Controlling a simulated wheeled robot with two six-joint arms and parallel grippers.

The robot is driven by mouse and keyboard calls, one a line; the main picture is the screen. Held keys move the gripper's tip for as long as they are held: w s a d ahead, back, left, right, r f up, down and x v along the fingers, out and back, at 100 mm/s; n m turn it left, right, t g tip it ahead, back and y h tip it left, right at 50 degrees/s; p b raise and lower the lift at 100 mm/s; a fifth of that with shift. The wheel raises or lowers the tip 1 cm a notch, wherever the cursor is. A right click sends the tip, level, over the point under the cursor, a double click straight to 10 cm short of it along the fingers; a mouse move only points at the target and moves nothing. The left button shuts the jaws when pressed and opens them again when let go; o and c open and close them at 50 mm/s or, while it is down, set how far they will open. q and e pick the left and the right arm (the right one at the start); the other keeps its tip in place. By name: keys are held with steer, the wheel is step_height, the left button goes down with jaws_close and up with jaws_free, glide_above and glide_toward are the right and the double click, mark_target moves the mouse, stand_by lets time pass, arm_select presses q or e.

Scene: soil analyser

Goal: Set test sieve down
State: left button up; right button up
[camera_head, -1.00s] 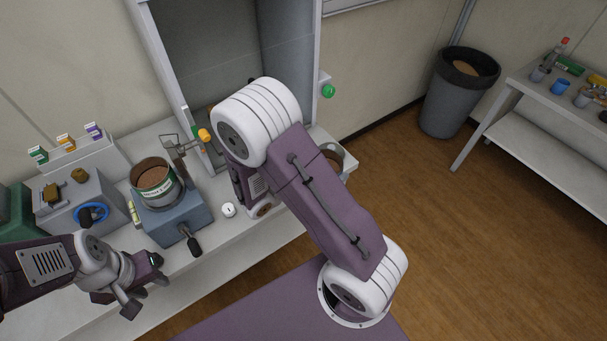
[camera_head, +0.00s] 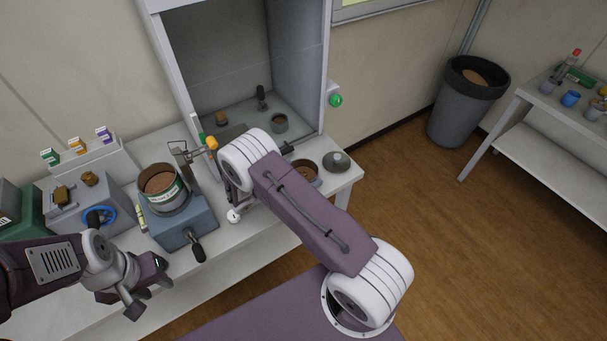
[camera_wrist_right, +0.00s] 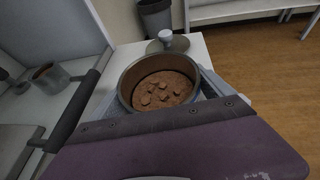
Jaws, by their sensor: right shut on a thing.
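The test sieve, a round metal-rimmed pan with brown soil and several clumps, shows at the bench's right end in the head view (camera_head: 304,170). It fills the middle of the right wrist view (camera_wrist_right: 158,88). My right gripper (camera_wrist_right: 160,92) is shut on it, with a grey finger along each side. The sieve looks level and low over the white bench top (camera_wrist_right: 197,50); I cannot tell whether it touches. My right arm hides its near side in the head view. My left gripper (camera_head: 147,285) is open and empty at the bench's front left.
A grey knobbed lid (camera_head: 336,161) lies just right of the sieve. A fume cabinet (camera_head: 297,60) stands behind. A labelled can (camera_head: 164,186) sits on a blue-grey device (camera_head: 184,222) at left. A bin (camera_head: 462,108) and side table (camera_head: 530,140) stand right.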

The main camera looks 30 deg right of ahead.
steer(key=shift+w+f, duration=0.1)
steer(key=shift+f, duration=0.25)
steer(key=o, duration=1.6)
steer(key=shift+a+r, duration=0.1)
steer(key=shift+r, duration=0.15)
steer(key=b+v, duration=0.1)
steer(key=v, duration=1)
steer(key=shift+f+b, duration=0.15)
steer(key=shift+b, duration=0.25)
steer(key=shift+s+a, duration=0.25)
steer(key=shift+a, duration=0.1)
steer(key=s+d+m+g+y, duration=0.1)
steer(key=s+m+g, duration=0.1)
steer(key=s+m, duration=0.1)
steer(key=s+d+r+m+g+y, duration=0.1)
steer(key=s, duration=0.1)
steer(key=shift+s+d+y, duration=0.1)
steer(key=shift+d+y, duration=0.2)
steer(key=s+a+r+m+y, duration=0.1)
steer(key=s+m+y, duration=0.2)
steer(key=m, duration=0.2)
steer(key=s+a+r+m+y, duration=0.1)
steer(key=s+m+y, duration=0.3)
steer(key=m, duration=0.2)
steer(key=s+a+r+m+t+y, duration=0.1)
steer(key=s+m+y, duration=0.2)
steer(key=m, duration=0.3)
steer(key=shift+s+a+r+y, duration=0.1)
steer(key=shift+s+r+y, duration=0.1)
steer(key=shift+r+y, duration=0.1)
